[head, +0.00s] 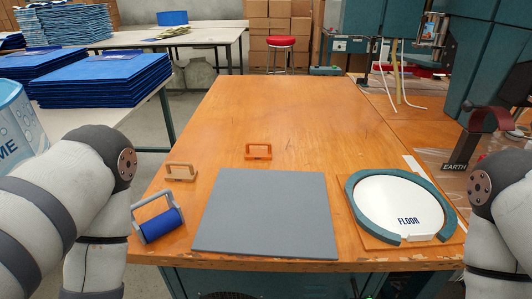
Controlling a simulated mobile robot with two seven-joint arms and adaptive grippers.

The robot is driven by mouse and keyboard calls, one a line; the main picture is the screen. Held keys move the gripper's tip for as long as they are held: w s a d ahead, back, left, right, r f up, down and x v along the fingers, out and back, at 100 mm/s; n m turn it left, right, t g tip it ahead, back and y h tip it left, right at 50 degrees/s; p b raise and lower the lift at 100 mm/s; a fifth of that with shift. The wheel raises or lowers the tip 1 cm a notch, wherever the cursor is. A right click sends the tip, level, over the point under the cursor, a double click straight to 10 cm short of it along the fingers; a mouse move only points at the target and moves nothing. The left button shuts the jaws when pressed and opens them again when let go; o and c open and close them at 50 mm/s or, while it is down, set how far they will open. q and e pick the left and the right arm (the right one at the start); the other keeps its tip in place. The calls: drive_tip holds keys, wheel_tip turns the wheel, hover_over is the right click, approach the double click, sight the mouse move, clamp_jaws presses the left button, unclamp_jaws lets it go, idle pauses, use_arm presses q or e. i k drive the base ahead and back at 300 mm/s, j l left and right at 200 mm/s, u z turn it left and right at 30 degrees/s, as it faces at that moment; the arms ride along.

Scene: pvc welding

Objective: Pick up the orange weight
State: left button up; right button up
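The orange weight (258,157) is a small block with a raised handle. It stands on the wooden table (272,105), just behind the back edge of the grey square board (268,214). Nothing is touching it. My left and right arm links show at the two sides of the head view, but neither gripper is in view.
A tan handled block (180,178) stands left of the orange weight, with a blue roller (163,225) in a grey frame in front of it. A teal ring around a white disc marked FLOOR (396,208) lies right of the board. The table behind the weight is clear.

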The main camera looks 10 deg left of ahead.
sight(250, 154)
drive_tip(key=j+z, duration=0.15)
drive_tip(key=k+j+z, duration=0.15)
drive_tip(key=j+z, duration=0.2)
drive_tip(key=j, duration=0.2)
drive_tip(key=k+j+z, duration=0.25)
drive_tip(key=j+z, duration=0.2)
drive_tip(key=j, duration=0.25)
drive_tip(key=k+j+z, duration=0.2)
drive_tip(key=j, duration=0.15)
drive_tip(key=i+j+z, duration=0.15)
drive_tip(key=j+z, duration=0.25)
drive_tip(key=j, duration=0.25)
drive_tip(key=j+z, duration=0.45)
drive_tip(key=j, duration=0.25)
drive_tip(key=i+l+u, duration=0.15)
drive_tip(key=l+u, duration=0.2)
drive_tip(key=l, duration=0.45)
drive_tip(key=l+u, duration=0.4)
drive_tip(key=l, duration=0.4)
drive_tip(key=j+z, duration=0.15)
drive_tip(key=j, duration=0.2)
drive_tip(key=k+j+z, duration=0.15)
drive_tip(key=j, duration=0.2)
drive_tip(key=j+z, duration=0.3)
drive_tip(key=j, duration=0.25)
drive_tip(key=j+z, duration=0.35)
drive_tip(key=j, duration=0.25)
